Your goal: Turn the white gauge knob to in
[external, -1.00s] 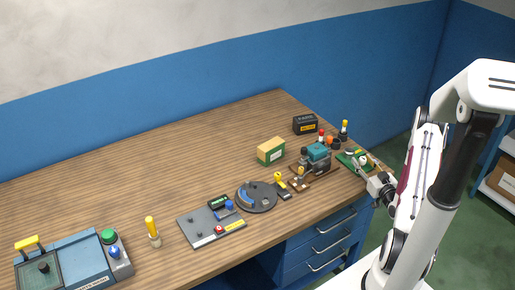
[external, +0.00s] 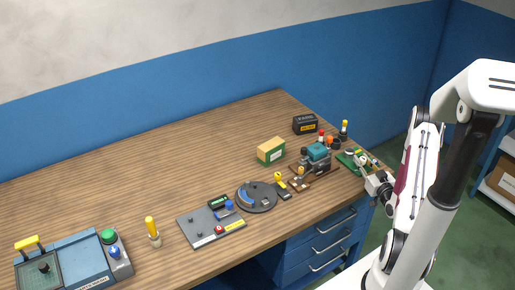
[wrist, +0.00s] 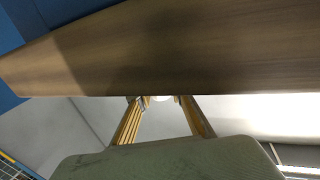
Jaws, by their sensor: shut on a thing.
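A green board (external: 344,162) sits at the right end of the bench, with small parts on it that are hard to make out. The white gauge knob (wrist: 162,98) shows as a small pale patch between my fingertips in the wrist view. My gripper (external: 366,165) reaches in from the right at the board and hides part of it. In the wrist view my two yellowish fingers (wrist: 164,102) close in on the knob from both sides. The gauge's markings and the knob's setting cannot be read.
A teal machine (external: 317,152) stands just left of the board. A black box (external: 305,124), a green-yellow box (external: 271,151) and a dark round dial (external: 257,197) lie farther left. Blue drawers (external: 322,238) are below the front edge. The bench's left middle is clear.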

